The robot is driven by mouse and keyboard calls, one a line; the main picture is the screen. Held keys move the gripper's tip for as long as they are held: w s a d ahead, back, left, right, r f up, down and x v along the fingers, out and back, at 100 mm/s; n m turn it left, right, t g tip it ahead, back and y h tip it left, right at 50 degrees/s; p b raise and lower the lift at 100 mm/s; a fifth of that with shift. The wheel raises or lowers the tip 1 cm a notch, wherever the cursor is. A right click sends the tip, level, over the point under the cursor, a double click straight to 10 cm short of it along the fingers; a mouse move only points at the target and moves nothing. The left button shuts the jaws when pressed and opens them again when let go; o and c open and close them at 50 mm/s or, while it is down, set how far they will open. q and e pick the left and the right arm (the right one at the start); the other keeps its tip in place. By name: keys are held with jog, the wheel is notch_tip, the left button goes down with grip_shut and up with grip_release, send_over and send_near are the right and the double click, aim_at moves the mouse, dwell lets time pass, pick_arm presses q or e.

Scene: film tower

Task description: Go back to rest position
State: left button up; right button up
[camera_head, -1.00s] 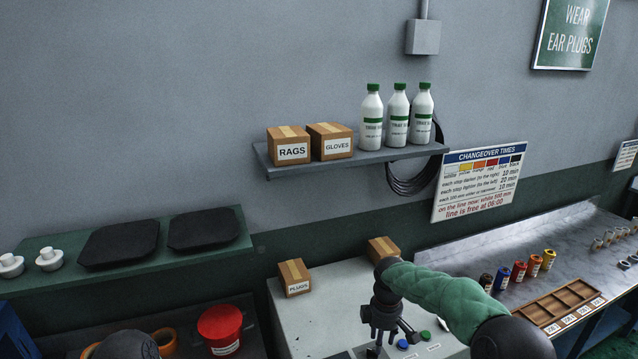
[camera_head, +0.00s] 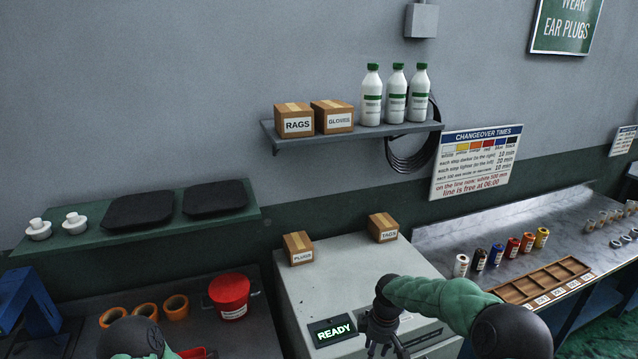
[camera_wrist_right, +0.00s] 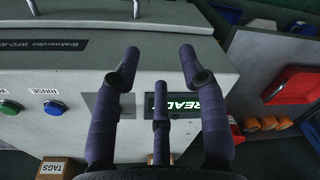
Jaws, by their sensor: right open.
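My right gripper (camera_head: 384,338) hangs in front of the pale machine (camera_head: 330,276), beside its lit READY display (camera_head: 332,330). Its green-sleeved arm comes in from the lower right. In the right wrist view the fingers of this gripper (camera_wrist_right: 158,58) are spread apart with nothing between them, and the machine's front and panel lie beyond. The READY display (camera_wrist_right: 188,106) is partly covered by a finger there. Part of my left arm shows at the bottom left of the head view; its gripper is out of the picture.
Cartons marked PLUGS (camera_head: 298,248) and TAGS (camera_head: 382,227) stand on the machine. A red bucket (camera_head: 230,295) and orange rings (camera_head: 175,306) lie to its left. On the right bench are several colored canisters (camera_head: 512,247) and a wooden tray (camera_head: 528,279).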

jog(key=s+a+f+m+y+b, duration=0.1)
jog(key=s+a+f+m+b, duration=0.1)
jog(key=s+f, duration=0.35)
jog(key=s+a+f+m+y+b, duration=0.1)
jog(key=s+f, duration=0.1)
jog(key=f, duration=0.7)
jog(key=s+a+f+m+b, duration=0.1)
jog(key=s+f+m+b, duration=0.2)
jog(key=s, duration=0.8)
jog(key=s+a+f+m+y+b, duration=0.1)
jog(key=s+f+m+b, duration=0.2)
jog(key=s+f+m, duration=0.5)
jog(key=s+f, duration=0.3)
jog(key=f, duration=0.1)
jog(key=shift+a+f, duration=0.15)
jog(key=shift+a, duration=0.1)
